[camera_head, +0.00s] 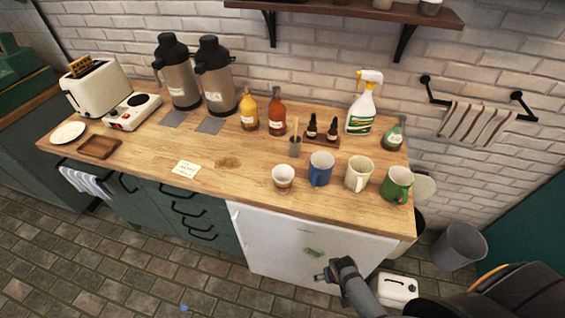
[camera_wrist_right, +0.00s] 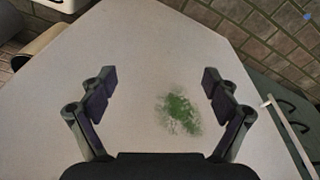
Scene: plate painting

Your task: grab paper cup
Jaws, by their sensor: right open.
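A paper cup (camera_head: 283,178), white with a brown lower part, stands upright near the counter's front edge in the head view, left of a blue mug (camera_head: 320,169). My right gripper (camera_head: 320,275) is low in front of the white fridge door, below and apart from the cup. In the right wrist view my right gripper (camera_wrist_right: 158,88) is open and empty, with the white door (camera_wrist_right: 135,50) and its green smudge between and beyond its fingers. The cup does not show in the right wrist view. My left gripper is not in view.
A cream mug (camera_head: 358,174) and a green mug (camera_head: 397,184) stand right of the blue mug. A small grey holder (camera_head: 295,146) stands behind the cup. A note (camera_head: 186,168) lies further left.

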